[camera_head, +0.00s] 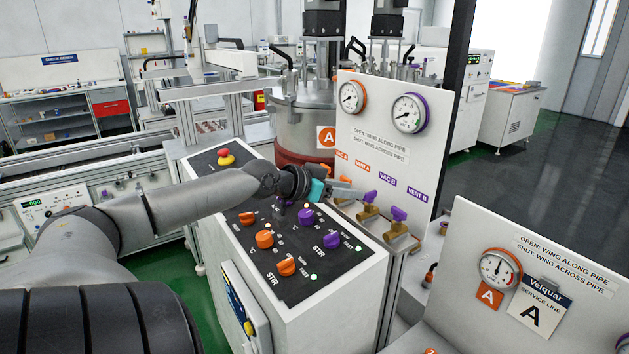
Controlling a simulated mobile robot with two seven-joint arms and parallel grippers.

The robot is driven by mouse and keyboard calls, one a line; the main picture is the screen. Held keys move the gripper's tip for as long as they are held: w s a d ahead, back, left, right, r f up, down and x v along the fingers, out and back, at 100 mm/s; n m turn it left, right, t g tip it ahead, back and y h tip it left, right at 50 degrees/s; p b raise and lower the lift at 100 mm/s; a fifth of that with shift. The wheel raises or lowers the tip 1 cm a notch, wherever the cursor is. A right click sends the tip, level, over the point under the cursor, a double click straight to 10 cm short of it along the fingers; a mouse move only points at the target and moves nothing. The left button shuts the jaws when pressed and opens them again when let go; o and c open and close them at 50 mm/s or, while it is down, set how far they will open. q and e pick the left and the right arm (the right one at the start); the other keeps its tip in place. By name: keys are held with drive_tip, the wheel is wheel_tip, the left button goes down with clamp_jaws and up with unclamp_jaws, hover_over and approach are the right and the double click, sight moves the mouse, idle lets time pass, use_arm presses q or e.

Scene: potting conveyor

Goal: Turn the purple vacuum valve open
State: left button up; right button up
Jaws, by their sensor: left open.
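The purple vacuum valve (370,197) is a small purple wing on a brass body low on the white panel, below the purple "VAC B" label (387,180). I cannot tell whether its wing lies along or across the pipe. A second purple valve (399,214) sits to its right under the "VENT B" label. My left gripper (348,190) is open in front of the panel. Its fingers point right toward the vacuum valve, with the tips just left of the wing; I cannot tell whether they touch it. The gripper partly hides the orange valves. My right gripper is out of view.
A control console (322,280) with orange and purple knobs and a red stop button (226,158) lies under my left arm. Two gauges (409,113) top the valve panel. Another white panel (545,260) with a gauge stands at lower right.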

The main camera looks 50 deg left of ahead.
use_arm(q)
drive_tip(key=p+v, duration=0.1)
drive_tip(key=v, duration=0.7)
drive_tip(key=shift+s+r, duration=0.15)
drive_tip(key=shift+s, duration=0.25)
drive_tip(key=shift+a, duration=0.1)
